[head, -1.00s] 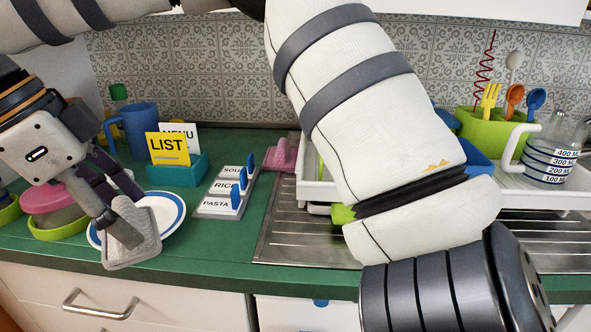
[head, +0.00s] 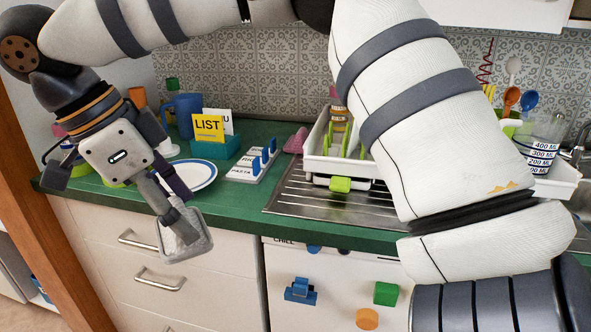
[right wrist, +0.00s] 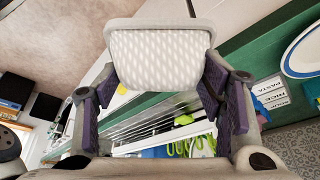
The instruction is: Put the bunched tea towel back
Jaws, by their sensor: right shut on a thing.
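My right gripper (head: 180,213) hangs at the left of the head view, in front of the drawers and beyond the counter's front edge. A smaller pink lump (head: 295,141), perhaps another cloth, lies on the counter beside the sink. My left gripper does not show.
The green counter (head: 245,202) holds a blue-rimmed plate (head: 196,175), a teal box with a LIST card (head: 209,128), a label rack (head: 245,174) and a blue mug (head: 184,115). A white dish rack (head: 318,162) stands over the steel drainer. Drawer handles (head: 160,279) jut out below.

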